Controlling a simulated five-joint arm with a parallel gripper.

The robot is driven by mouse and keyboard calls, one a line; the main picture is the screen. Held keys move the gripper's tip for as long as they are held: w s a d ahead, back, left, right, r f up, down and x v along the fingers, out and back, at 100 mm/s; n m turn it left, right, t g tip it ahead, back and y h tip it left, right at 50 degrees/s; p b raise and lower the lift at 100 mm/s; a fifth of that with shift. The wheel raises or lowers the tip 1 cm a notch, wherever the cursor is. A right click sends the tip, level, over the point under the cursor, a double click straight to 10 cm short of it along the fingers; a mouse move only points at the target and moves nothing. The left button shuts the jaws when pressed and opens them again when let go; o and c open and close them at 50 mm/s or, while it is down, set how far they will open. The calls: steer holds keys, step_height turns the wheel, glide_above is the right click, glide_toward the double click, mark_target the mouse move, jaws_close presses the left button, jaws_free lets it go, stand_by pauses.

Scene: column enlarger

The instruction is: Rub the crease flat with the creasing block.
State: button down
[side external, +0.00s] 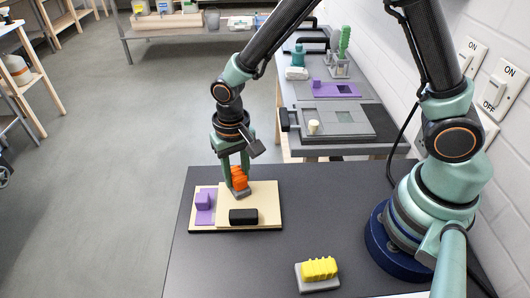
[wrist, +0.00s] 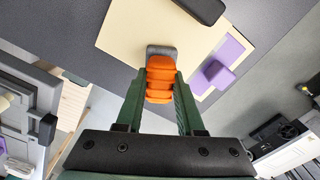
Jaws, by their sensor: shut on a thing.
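My gripper (side external: 237,165) is shut on an orange ridged block (side external: 240,180) with a grey foot (side external: 242,193), held over the back middle of a cream sheet (side external: 265,196). The foot looks to be at the sheet's surface, but I cannot tell whether it touches. In the wrist view the orange block (wrist: 160,80) sits between both fingers, over the edge of the cream sheet (wrist: 130,35). A black bar (side external: 243,216) lies on the front of the sheet. I cannot make out a crease.
A purple plate with a purple cube (side external: 202,201) lies at the sheet's left. A yellow ridged block on a grey base (side external: 319,270) stands front right on the dark table (side external: 225,268). A grey bench (side external: 345,122) with other gear stands behind. The table between is clear.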

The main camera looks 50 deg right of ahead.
steer(key=shift+s+d, duration=0.1)
steer(key=shift+s, duration=0.05)
steer(key=shift+s+d, duration=1.35)
steer(key=shift+s+d, duration=1.35)
steer(key=shift+w+a, duration=1.4)
steer(key=shift+w+a+r, duration=0.1)
steer(key=shift+w+a, duration=1.35)
